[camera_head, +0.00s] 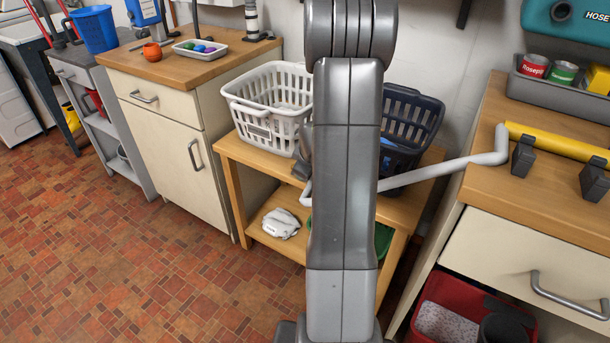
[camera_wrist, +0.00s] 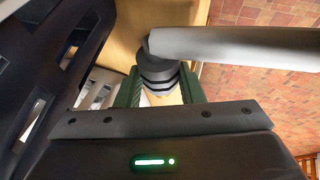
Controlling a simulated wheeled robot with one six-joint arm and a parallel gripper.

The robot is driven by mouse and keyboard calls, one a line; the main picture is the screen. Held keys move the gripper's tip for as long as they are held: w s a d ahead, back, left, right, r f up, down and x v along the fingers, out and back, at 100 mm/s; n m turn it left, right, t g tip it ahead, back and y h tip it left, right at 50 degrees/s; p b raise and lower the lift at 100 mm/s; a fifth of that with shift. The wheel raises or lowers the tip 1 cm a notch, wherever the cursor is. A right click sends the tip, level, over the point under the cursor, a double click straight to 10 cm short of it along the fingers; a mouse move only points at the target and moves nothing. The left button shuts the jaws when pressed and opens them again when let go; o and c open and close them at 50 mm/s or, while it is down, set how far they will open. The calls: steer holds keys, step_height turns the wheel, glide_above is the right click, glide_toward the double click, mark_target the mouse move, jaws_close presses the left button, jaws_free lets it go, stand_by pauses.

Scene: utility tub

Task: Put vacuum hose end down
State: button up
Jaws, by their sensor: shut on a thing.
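The vacuum hose (camera_head: 450,168) is a light grey tube. In the wrist view the grey hose (camera_wrist: 240,43) leads to a dark ribbed hose end (camera_wrist: 158,72). My gripper (camera_wrist: 163,92) is shut on this dark end, with one finger on each side. In the head view my arm hides most of the gripper and the hose end. They are over the low wooden table (camera_head: 262,165), near the baskets.
A white basket (camera_head: 268,100) and a dark blue basket (camera_head: 413,112) stand on the low table, with my arm between them. A white cloth (camera_head: 281,224) lies on its lower shelf. The yellow tube (camera_head: 560,142) rests in black holders on the right counter (camera_head: 490,190). Floor is clear at left.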

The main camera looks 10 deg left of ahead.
steer(key=shift+f, duration=0.15)
steer(key=shift+f, duration=0.15)
steer(key=o, duration=0.8)
steer(key=shift+o, duration=1)
steer(key=shift+s, duration=0.15)
